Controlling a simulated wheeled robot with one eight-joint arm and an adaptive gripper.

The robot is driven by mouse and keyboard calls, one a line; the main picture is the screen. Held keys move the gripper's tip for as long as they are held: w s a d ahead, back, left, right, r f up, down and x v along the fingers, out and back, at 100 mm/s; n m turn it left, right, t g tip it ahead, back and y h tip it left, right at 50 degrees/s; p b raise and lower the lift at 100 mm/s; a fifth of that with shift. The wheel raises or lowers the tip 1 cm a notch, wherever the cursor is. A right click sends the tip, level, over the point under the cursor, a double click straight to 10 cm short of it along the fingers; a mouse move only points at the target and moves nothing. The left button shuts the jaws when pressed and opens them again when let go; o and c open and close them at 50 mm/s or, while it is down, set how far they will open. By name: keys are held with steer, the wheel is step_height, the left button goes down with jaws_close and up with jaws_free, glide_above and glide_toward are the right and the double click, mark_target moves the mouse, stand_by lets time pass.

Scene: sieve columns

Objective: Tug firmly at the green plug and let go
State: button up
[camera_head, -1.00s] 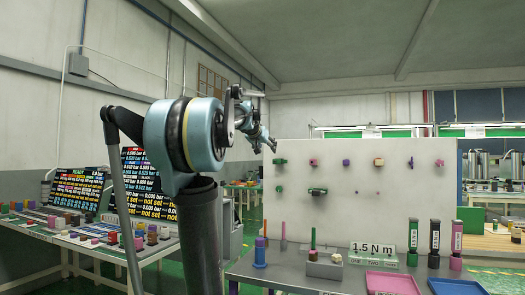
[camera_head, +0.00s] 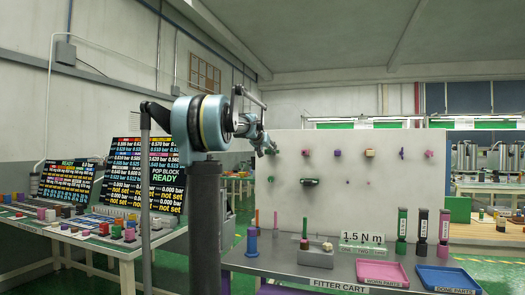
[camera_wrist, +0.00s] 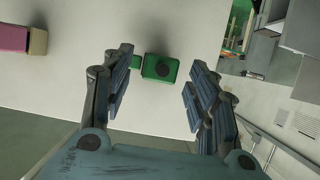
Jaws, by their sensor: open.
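The green plug (camera_wrist: 160,67) sits on the pale upright panel (camera_head: 345,215), a squarish block with a dark round spot on its face. In the wrist view it lies between and beyond my open, empty gripper (camera_wrist: 161,58), whose fingers stand on either side with a gap to each. In the head view my gripper (camera_head: 271,149) is at the panel's upper left corner and hides most of the plug there.
A pink and tan fitting (camera_wrist: 22,38) is left of the plug in the wrist view. The cart below carries a pink tray (camera_head: 382,273), a blue tray (camera_head: 448,279) and upright cylinders. Right of the plug is the panel's edge.

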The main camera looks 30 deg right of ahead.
steer(key=shift+w+d+f, duration=0.3)
steer(key=shift+w+d, duration=0.15)
jaws_close()
stand_by(0.4)
steer(key=shift+w+d+r, duration=0.1)
stand_by(0.5)
jaws_free()
steer(key=v, duration=1.2)
